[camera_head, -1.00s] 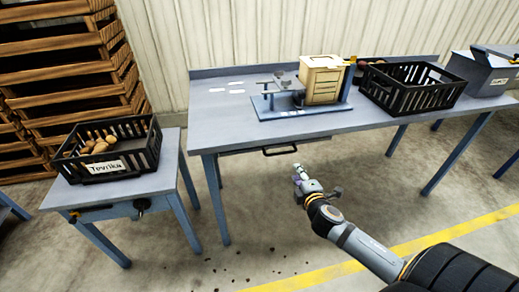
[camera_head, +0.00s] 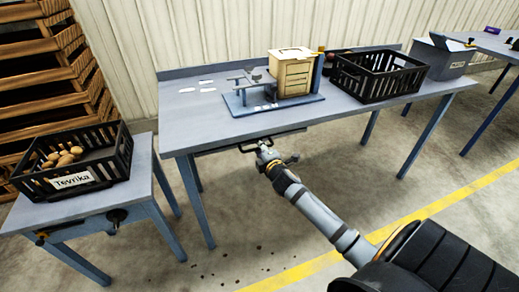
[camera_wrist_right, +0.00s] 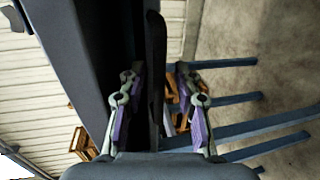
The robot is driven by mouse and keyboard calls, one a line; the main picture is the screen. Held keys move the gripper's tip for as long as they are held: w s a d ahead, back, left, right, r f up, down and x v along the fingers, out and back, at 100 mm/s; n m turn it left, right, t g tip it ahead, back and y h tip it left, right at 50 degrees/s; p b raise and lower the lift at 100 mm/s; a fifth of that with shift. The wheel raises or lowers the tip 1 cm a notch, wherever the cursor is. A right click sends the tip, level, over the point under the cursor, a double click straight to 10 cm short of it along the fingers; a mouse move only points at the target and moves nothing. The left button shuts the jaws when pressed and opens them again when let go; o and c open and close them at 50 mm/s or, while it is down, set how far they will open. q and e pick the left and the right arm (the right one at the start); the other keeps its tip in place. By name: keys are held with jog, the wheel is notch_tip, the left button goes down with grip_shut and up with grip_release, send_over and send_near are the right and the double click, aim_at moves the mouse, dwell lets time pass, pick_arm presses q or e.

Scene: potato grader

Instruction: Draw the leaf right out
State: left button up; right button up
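The leaf (camera_head: 291,132) is a thin grey-blue board under the front edge of the long workbench. A black bar handle (camera_head: 246,147) stands out from its front. My right gripper (camera_head: 262,143) is at this handle and hides part of it. In the right wrist view the handle (camera_wrist_right: 155,75) appears as a dark bar between the two fingers of my right gripper (camera_wrist_right: 158,90). Gaps show on both sides of the bar, so the fingers are open around it. My left gripper is not in view.
The workbench (camera_head: 185,125) carries a wooden drawer box (camera_head: 292,75) on a blue stand and a black crate (camera_head: 378,76). A side table (camera_head: 143,180) at left holds a crate (camera_head: 115,165) of potatoes. The floor in front of the bench is open.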

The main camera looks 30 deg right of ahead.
grip_shut()
dwell(0.5)
